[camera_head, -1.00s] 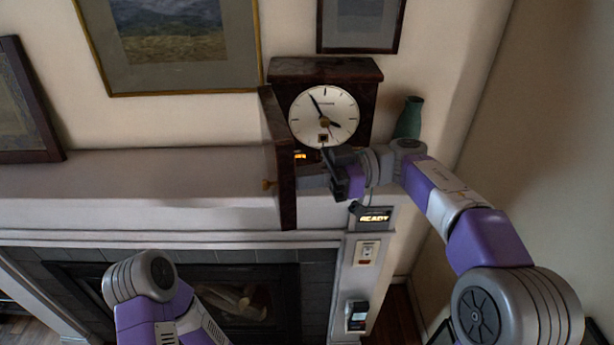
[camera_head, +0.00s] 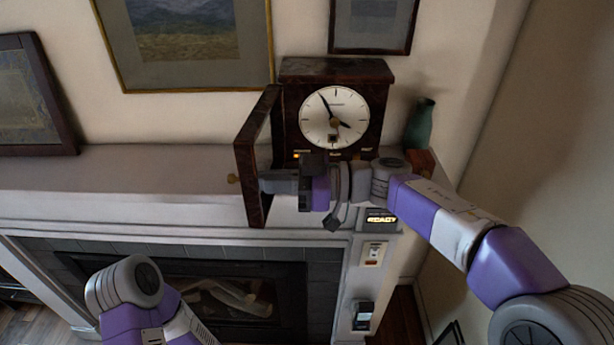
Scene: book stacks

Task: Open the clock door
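A dark wooden clock (camera_head: 333,118) with a round white dial stands on the mantel. Its door (camera_head: 254,160) is hinged at the left side and swung out toward me, standing well open, with a small brass knob (camera_head: 233,178) on its outer face. My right gripper (camera_head: 268,182) is in front of the clock and points left, its tip against or very near the inner side of the door. Whether its fingers are apart cannot be made out. My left arm shows at the lower left, but its gripper is not in view.
Framed pictures hang above, and a fireplace (camera_head: 225,300) lies below. A small device reading READY (camera_head: 381,219) is below my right wrist.

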